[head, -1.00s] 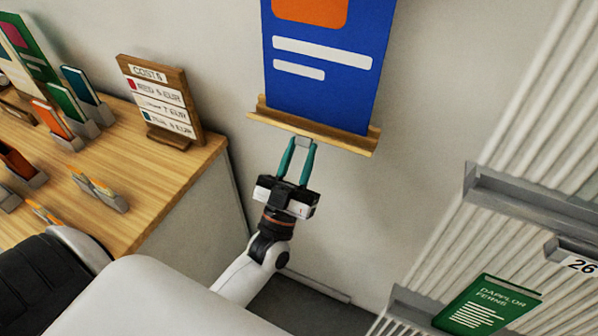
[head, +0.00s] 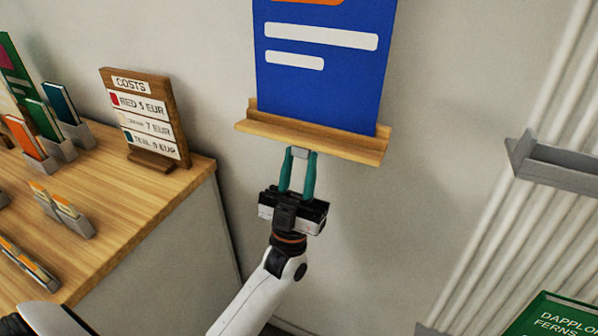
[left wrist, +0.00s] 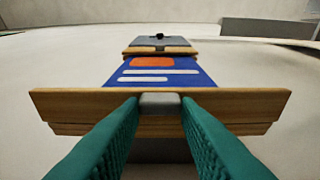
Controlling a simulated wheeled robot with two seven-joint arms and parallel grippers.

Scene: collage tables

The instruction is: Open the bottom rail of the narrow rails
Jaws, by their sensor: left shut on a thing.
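A narrow wooden rail (head: 340,146) is on the pale wall, with a blue poster board (head: 320,85) standing in it. A small grey tab (left wrist: 160,103) sits at the middle of the rail's front lip (left wrist: 75,105). My left gripper (head: 298,158) has teal fingers and is shut on this grey tab from below and in front. In the left wrist view the two fingers (left wrist: 160,110) press on either side of the tab. The rail's front lip stands a little out from the board. My right gripper is not in view.
A wooden-topped counter (head: 130,215) at left carries a costs sign (head: 147,120) and several card holders. At right are a ribbed wall panel (head: 510,215), a grey rail (head: 560,165) and a green board (head: 560,315). The wall between is clear.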

